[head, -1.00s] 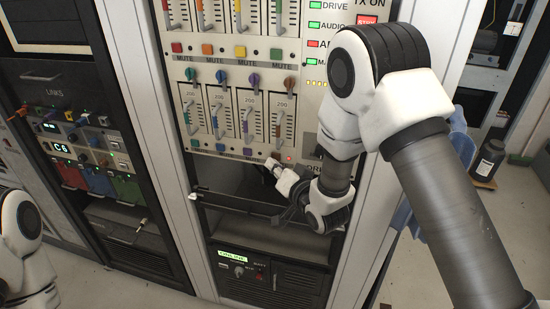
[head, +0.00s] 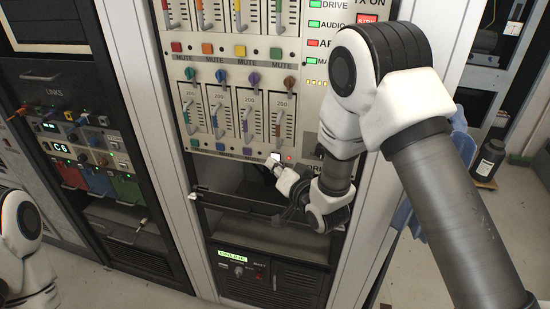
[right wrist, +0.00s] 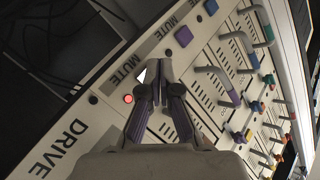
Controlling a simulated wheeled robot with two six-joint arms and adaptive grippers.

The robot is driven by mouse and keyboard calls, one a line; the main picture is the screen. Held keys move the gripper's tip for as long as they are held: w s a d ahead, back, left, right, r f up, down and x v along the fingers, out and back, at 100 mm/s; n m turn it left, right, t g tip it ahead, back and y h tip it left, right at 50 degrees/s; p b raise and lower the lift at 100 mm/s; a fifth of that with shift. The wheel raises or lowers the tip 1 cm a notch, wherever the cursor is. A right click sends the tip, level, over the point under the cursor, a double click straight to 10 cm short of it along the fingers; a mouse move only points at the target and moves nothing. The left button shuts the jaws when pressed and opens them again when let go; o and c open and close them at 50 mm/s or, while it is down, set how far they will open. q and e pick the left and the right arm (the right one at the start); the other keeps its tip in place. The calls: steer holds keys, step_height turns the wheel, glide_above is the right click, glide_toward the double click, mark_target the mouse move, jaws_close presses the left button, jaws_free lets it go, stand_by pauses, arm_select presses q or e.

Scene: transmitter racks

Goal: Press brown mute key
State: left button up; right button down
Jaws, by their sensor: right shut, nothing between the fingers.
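The lower row of mute keys runs along the bottom of the rack panel; a blue key (head: 220,147) and a purple key (head: 247,152) show, and the purple key also shows in the right wrist view (right wrist: 183,36). In the fourth place of the row is a bright white patch (head: 276,156), also beside my fingertips in the wrist view (right wrist: 142,75); it appears to be the brown key lit, partly hidden by the fingers. My right gripper (head: 276,167) is shut and empty, its tips at that key (right wrist: 158,70); contact is hard to judge. My left gripper is out of view.
A small red light (head: 289,158) glows just right of the fourth key. Fader handles (head: 274,107) and coloured knobs (head: 289,84) stand out above the row. A dark recess and shelf (head: 245,202) lie below the panel.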

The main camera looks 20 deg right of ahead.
steer(key=shift+s+a, duration=0.2)
steer(key=s+a, duration=0.2)
steer(key=s, duration=0.1)
steer(key=s+a, duration=0.1)
steer(key=shift+s+a, duration=0.1)
steer(key=shift+s, duration=0.3)
